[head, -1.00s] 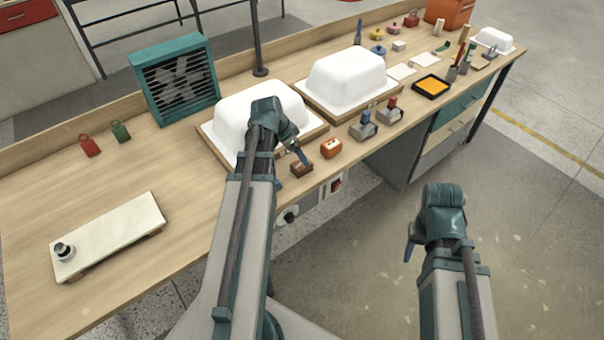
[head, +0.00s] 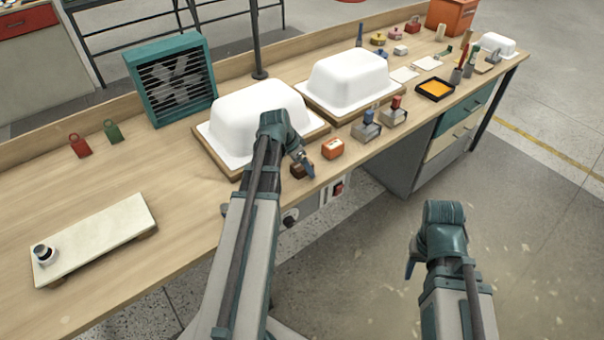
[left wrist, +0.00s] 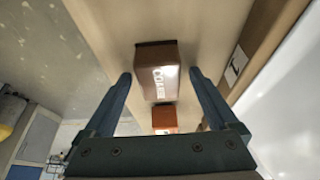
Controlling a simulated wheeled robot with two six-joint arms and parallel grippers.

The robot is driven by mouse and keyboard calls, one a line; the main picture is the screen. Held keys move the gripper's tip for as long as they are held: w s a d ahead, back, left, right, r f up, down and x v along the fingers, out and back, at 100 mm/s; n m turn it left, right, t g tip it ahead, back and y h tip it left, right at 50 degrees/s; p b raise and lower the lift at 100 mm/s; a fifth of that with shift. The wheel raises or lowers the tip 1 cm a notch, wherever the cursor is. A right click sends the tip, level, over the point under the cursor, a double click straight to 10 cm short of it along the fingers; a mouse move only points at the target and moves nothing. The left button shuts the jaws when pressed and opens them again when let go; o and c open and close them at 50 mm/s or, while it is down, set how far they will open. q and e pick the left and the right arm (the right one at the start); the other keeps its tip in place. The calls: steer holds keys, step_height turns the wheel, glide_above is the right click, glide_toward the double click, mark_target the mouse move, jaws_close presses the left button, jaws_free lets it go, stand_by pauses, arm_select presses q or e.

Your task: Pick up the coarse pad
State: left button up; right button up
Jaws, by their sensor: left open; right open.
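The coarse pad (left wrist: 158,80) is a brown block with pale lettering. In the head view it (head: 297,171) sits near the bench's front edge, partly hidden by my left gripper (head: 306,166). In the left wrist view the open left gripper (left wrist: 160,74) has one finger on each side of the pad, with a gap at both sides. How deep the fingertips reach beside it, I cannot tell. My right gripper (head: 411,265) appears low at the right, away from the bench, its fingers mostly hidden.
An orange block (head: 332,149) sits just beyond the pad and also shows in the left wrist view (left wrist: 164,119). White tub shells (head: 245,112) (head: 350,78) on wooden boards stand behind. Tools with blue and red knobs (head: 366,130) stand farther right.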

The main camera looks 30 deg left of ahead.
arm_select(q)
steer(key=c, duration=1.4)
steer(key=shift+c, duration=0.2)
steer(key=shift+r, duration=0.15)
